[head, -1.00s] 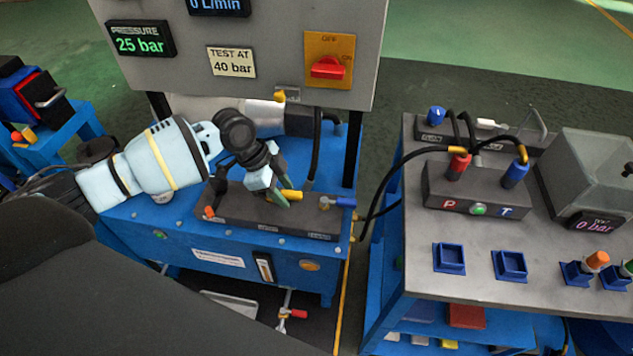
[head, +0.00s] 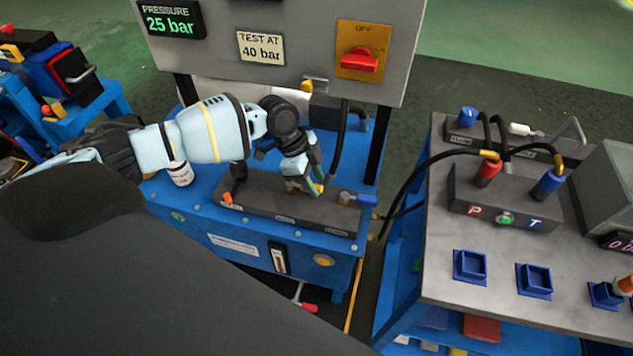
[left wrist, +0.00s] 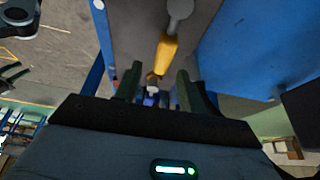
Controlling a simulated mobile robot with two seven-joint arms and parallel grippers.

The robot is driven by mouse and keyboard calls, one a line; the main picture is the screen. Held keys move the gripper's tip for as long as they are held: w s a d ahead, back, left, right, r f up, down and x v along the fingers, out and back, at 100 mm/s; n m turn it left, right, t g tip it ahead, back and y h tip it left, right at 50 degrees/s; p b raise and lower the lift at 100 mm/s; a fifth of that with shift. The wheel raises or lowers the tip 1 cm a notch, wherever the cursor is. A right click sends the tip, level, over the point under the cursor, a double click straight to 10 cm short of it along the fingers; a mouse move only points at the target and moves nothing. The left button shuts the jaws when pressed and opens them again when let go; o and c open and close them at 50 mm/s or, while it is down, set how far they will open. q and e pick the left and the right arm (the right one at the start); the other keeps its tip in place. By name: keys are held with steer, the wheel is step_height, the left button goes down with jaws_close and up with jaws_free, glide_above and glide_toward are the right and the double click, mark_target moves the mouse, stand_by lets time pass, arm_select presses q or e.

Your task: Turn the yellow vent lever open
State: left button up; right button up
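The yellow vent lever (head: 318,187) sits on the dark valve block (head: 262,200) on the blue bench, partly hidden by my left gripper. My left gripper (head: 304,187) points down at the lever. In the left wrist view the lever (left wrist: 167,52) runs from a grey round pivot toward the gap between my fingers. The fingers of my left gripper (left wrist: 158,76) are apart, one on each side of the lever's end. I cannot tell whether either touches it. My right gripper is not in view.
A grey panel above has a pressure display (head: 171,20) reading 25 bar, a "TEST AT 40 bar" sign (head: 261,48) and a red switch (head: 360,60). A blue-handled valve (head: 360,198) is right of the lever. A grey-topped table (head: 500,245) with hoses stands at right.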

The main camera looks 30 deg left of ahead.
arm_select(q)
steer(key=shift+d+f, duration=0.25)
steer(key=shift+f, duration=0.4)
jaws_close()
